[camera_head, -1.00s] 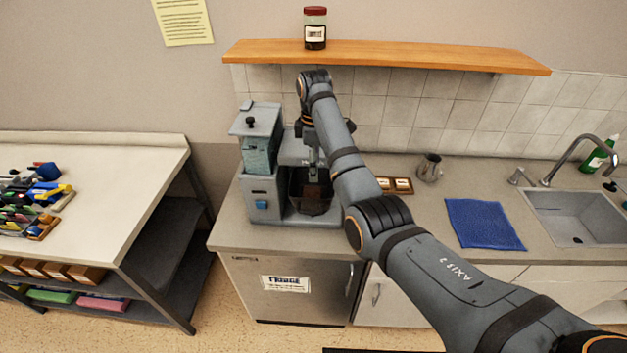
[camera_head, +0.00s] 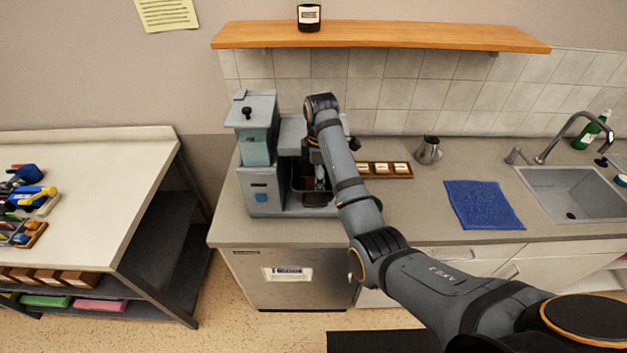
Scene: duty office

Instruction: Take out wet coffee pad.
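The grey coffee machine (camera_head: 262,180) stands at the left end of the counter, with a blue square on its front. My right arm comes in from the lower right and reaches up to it. My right gripper (camera_head: 321,184) points down at the machine's front opening, in front of the dark container (camera_head: 318,200) there. The gripper is small and partly hidden by my arm, so I cannot tell whether its fingers are open or shut. I cannot make out a wet coffee pad. My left gripper is not in view.
A wooden tray (camera_head: 402,170) with labelled compartments, a metal jug (camera_head: 428,150), a blue cloth (camera_head: 484,205) and a sink (camera_head: 575,193) lie to the right. A shelf (camera_head: 400,36) with a jar (camera_head: 309,17) hangs above. A workbench (camera_head: 100,165) stands at left.

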